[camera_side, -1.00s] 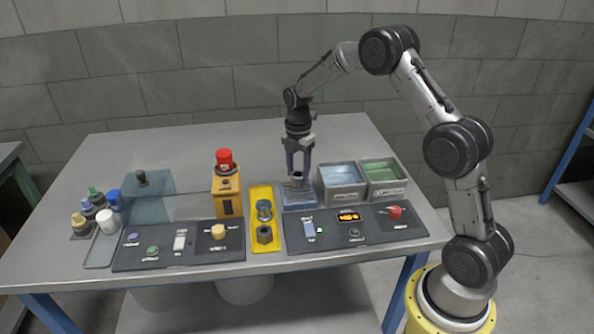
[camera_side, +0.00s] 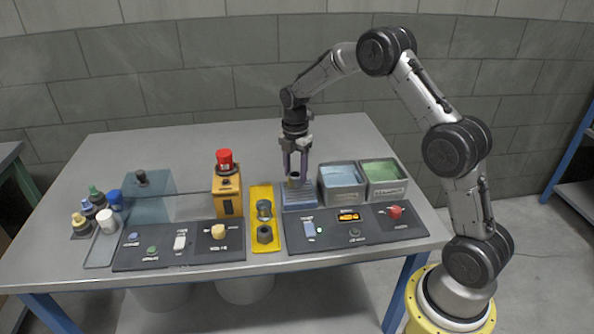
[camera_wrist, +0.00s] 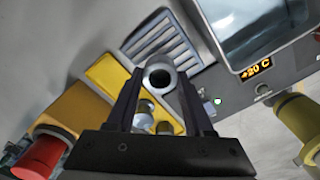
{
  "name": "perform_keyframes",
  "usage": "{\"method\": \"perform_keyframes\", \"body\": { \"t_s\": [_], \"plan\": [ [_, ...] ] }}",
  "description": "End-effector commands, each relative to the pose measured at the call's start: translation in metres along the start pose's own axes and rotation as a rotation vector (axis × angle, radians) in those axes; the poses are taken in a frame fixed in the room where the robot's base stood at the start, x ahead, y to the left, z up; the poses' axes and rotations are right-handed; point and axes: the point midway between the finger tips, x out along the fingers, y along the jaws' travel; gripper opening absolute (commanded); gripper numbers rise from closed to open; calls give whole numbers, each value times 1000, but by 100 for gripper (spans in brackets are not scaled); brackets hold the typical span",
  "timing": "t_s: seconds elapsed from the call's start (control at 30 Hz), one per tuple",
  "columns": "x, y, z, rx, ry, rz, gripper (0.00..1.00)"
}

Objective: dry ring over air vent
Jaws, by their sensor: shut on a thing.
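My gripper (camera_side: 295,179) is shut on a small dark metal ring (camera_wrist: 159,76), upright with its hole facing up. In the side view the ring hangs just above the grey slatted air vent (camera_side: 299,196). In the wrist view the ring sits between my two fingers, and the vent's slats (camera_wrist: 165,42) show beyond it. I cannot tell whether the ring touches the vent.
A yellow tray (camera_side: 262,193) with two metal parts lies left of the vent. Bins of blue (camera_side: 342,183) and green (camera_side: 384,179) stand to the right. A control panel (camera_side: 355,237) lies in front.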

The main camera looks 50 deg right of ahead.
Motion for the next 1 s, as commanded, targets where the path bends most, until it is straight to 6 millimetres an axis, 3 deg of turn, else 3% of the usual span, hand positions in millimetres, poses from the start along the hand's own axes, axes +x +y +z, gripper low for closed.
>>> {"method": "perform_keyframes", "body": {
  "t_s": [1.0],
  "plan": [
    [0, -6, 6, 0, 0, 1, 0]
  ]
}}
